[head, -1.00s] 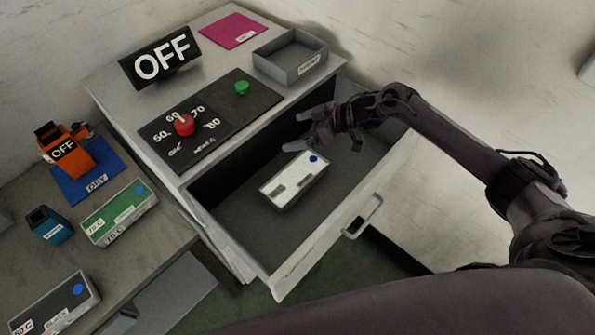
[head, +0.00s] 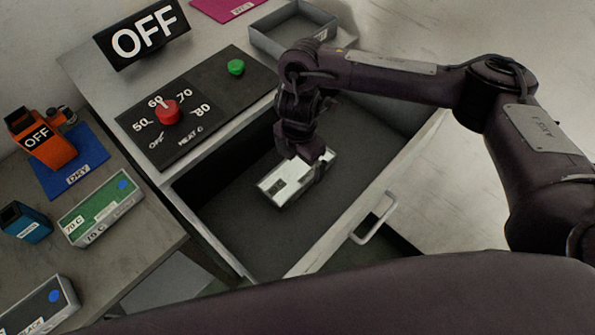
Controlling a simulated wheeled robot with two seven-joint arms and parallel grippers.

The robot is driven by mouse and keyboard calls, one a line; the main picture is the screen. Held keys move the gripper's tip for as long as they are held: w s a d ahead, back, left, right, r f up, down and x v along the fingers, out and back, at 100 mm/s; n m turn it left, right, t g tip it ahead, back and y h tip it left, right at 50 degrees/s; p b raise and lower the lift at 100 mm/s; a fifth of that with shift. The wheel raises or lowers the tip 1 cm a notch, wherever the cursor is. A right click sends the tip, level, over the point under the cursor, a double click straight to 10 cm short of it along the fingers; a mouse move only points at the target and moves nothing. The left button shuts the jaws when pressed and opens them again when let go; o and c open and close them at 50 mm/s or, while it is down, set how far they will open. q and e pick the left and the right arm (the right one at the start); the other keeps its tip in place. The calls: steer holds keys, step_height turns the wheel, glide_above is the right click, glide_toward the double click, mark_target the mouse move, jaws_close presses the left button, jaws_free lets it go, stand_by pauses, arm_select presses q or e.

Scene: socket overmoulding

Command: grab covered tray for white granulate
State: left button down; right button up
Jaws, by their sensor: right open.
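The white-topped covered tray (head: 277,184) lies in the open drawer (head: 240,232) of the grey cabinet. My right gripper (head: 318,164) is over the tray's right end, pointing down, and hides that end with its blue dot. The jaws are open. I cannot tell whether the fingers touch the tray. My left gripper is not in view.
The control panel (head: 196,128) has a red knob and a green button, with an OFF sign (head: 141,34) behind. An empty grey tray (head: 268,42) stands on the cabinet top. A green-topped tray (head: 97,207) and a dark-topped tray (head: 38,308) sit on the left table.

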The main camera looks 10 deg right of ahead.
mark_target(297, 168)
steer(key=f, duration=0.2)
steer(key=f+p, duration=0.1)
steer(key=f, duration=0.2)
steer(key=shift+a, duration=0.2)
steer(key=c, duration=1.4)
steer(key=shift+w+r, duration=0.1)
steer(key=shift+r, duration=0.05)
steer(key=shift+c, duration=0.5)
steer(key=shift+r, duration=0.1)
